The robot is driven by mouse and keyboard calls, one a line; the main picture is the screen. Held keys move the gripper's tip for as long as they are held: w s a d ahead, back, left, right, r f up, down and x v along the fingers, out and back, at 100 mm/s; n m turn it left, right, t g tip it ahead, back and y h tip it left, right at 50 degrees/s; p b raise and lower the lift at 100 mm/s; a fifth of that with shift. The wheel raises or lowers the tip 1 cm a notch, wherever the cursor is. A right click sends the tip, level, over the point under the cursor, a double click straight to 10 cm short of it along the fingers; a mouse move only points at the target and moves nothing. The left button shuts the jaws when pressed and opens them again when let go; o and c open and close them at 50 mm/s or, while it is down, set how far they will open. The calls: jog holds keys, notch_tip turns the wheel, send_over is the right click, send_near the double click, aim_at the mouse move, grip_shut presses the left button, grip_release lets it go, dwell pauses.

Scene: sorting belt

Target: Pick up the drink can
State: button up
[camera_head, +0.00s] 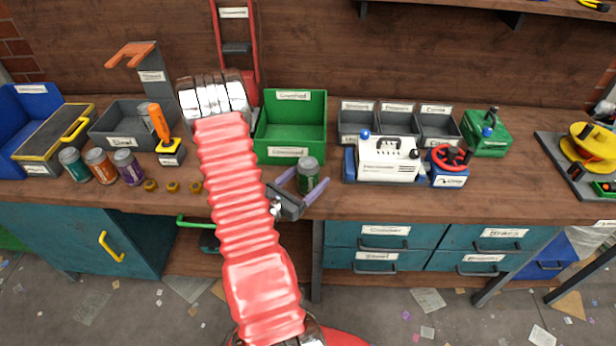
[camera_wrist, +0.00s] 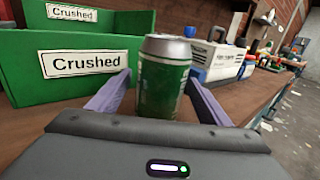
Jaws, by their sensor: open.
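A green drink can (camera_head: 308,175) with a silver top stands upright on the wooden bench, in front of the green bin. My gripper (camera_head: 306,188) is open, with its two purple fingers on either side of the can. In the wrist view the can (camera_wrist: 164,80) stands between the fingertips, and my gripper (camera_wrist: 157,100) frames its lower part. I cannot tell whether either finger touches it. Three more cans, teal (camera_head: 73,164), orange (camera_head: 100,165) and purple (camera_head: 129,167), stand at the left of the bench.
The green bin (camera_head: 290,154) labelled "Crushed" stands just behind the can; it fills the left of the wrist view (camera_wrist: 100,85). A white machine (camera_head: 388,160) stands to the right. Grey bins (camera_head: 357,124) are behind it. Brass pieces (camera_head: 172,186) lie left of my arm.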

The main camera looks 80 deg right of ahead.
aim_at(309, 172)
jog(key=shift+s+d, duration=0.1)
jog(key=shift+d, duration=0.1)
jog(key=shift+c, duration=0.5)
jog(key=c, duration=1)
jog(key=shift+r, duration=0.15)
jog(key=shift+r, duration=4.85)
